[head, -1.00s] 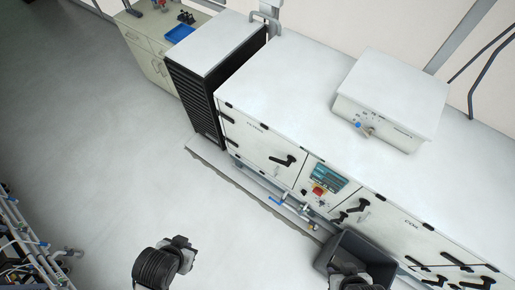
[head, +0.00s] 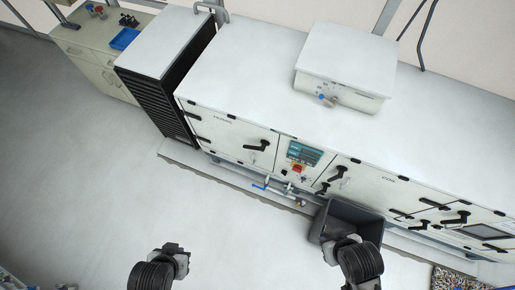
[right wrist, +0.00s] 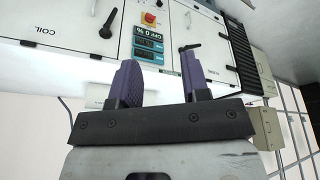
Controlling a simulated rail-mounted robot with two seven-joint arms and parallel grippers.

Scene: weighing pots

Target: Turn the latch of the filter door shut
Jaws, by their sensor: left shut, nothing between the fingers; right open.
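The filter door (head: 225,130) is the left white door on the front of the long machine in the head view. Its black lever latch (head: 258,146) sits near the door's right edge, slanting. The door looks flush with the front. In the right wrist view, a black latch (right wrist: 190,47) shows at the tip of one purple finger; I cannot tell whether they touch. My right gripper (right wrist: 159,66) is open and empty, facing the panel. In the head view it is low, over the grey bin (head: 352,218). My left gripper (head: 178,256) is shut and empty over the floor, away from the door.
A control panel (head: 303,154) with a red knob lies right of the filter door, then the coil door (head: 375,185). Pipes with a blue-handled valve (head: 262,186) run below. A black-louvred unit (head: 155,100) stands left.

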